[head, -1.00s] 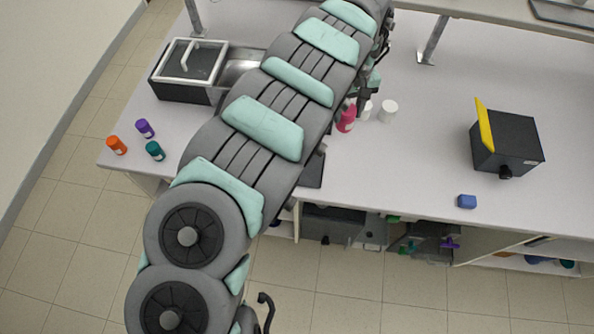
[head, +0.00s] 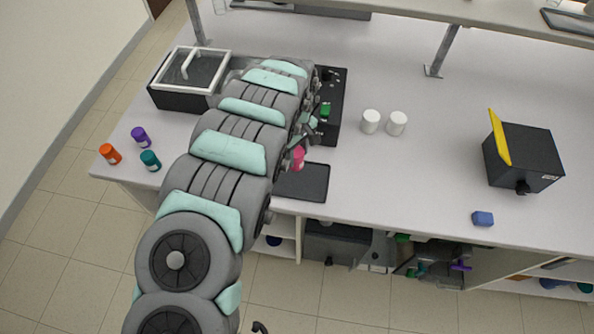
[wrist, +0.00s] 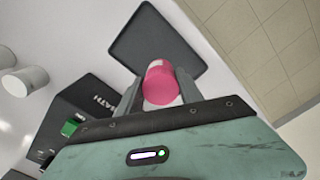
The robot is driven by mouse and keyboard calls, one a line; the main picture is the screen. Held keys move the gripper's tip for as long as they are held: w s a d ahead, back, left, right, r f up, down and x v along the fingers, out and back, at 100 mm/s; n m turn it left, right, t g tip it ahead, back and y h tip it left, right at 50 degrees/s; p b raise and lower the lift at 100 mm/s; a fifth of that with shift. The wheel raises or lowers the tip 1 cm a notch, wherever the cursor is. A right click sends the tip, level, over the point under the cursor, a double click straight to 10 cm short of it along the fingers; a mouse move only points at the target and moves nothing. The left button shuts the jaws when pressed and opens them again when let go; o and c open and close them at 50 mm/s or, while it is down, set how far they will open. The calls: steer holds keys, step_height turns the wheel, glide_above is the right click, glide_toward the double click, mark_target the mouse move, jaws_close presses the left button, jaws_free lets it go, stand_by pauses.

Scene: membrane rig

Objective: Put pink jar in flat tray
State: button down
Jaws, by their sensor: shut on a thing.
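The pink jar (head: 298,158) is held in my gripper; in the wrist view the jar (wrist: 159,84) sits between the two fingers. My gripper (wrist: 158,90) is shut on it. In the head view the arm hides most of the gripper. The flat tray (head: 308,182) is a dark, shallow tray near the bench's front edge. In the wrist view the tray (wrist: 150,40) lies beyond the jar and looks empty where visible. The jar appears at the tray's near side in that view; its height above the tray is hard to tell.
Two white jars (head: 370,121) (head: 397,123) stand right of a black device with a green part (head: 326,112). Orange (head: 110,154), purple (head: 140,137) and teal (head: 150,161) jars stand at the left.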

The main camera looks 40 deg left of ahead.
mark_target(298, 152)
steer(key=shift+w+f, duration=0.1)
steer(key=shift+f, duration=4.3)
steer(key=shift+f, duration=0.15)
steer(key=c, duration=0.8)
jaws_free()
steer(key=shift+o, duration=0.2)
steer(key=shift+r+b, duration=0.6)
steer(key=shift+r, duration=5.55)
